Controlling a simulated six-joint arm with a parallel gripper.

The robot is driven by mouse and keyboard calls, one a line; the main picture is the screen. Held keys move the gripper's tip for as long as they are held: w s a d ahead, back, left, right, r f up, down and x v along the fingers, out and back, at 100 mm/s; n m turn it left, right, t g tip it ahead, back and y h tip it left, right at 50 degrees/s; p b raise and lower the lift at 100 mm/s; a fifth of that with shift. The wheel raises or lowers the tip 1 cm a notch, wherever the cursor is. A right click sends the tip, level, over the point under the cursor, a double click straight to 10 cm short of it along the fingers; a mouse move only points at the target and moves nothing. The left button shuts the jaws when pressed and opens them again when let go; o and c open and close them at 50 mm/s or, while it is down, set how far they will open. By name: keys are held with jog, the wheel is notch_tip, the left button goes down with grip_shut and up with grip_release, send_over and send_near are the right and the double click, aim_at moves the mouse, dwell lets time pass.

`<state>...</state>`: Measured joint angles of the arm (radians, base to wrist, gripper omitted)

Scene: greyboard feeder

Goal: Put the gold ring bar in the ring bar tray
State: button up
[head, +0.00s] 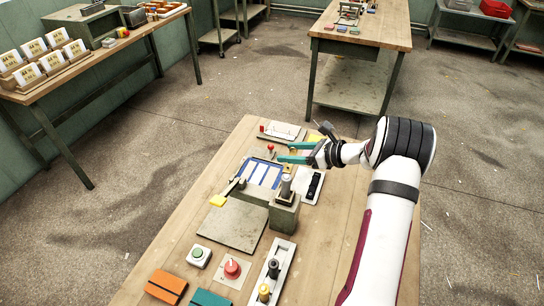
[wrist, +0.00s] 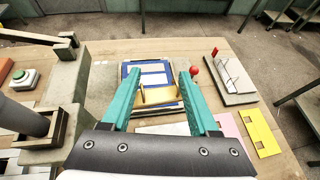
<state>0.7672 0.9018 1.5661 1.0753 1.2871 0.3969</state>
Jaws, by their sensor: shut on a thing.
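The gold ring bar (wrist: 158,95) is between the two teal fingers of my gripper (wrist: 161,84) in the wrist view, and the fingers are shut on it. In the head view my gripper (head: 297,153) is over the far part of the bench, just right of a blue tray (head: 260,173) with pale strips in it. In the wrist view this blue tray (wrist: 125,72) lies behind and below the bar, which hides part of it. I cannot tell the exact gap between bar and tray. No label shows which tray is the ring bar tray.
A grey block fixture (head: 285,212) with a lever stands in front of the blue tray. A red-knobbed post (wrist: 194,71) is near the right finger. A grey stand (wrist: 232,82) and yellow plate (wrist: 261,132) lie right. A bare grey plate (head: 232,224) is nearer.

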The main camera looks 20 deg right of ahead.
jog(key=s+d+f+m, duration=0.1)
jog(key=s+d, duration=0.8)
jog(key=d, duration=0.1)
jog(key=h, duration=0.1)
send_over(300, 182)
jog(key=shift+t, duration=0.3)
notch_tip(300, 182, down, 7)
jog(key=shift+f, duration=0.1)
notch_tip(300, 182, down, 3)
jog(key=shift+f, duration=0.35)
jog(key=o, duration=1.4)
jog(key=shift+f, duration=0.1)
jog(key=shift+c, duration=0.2)
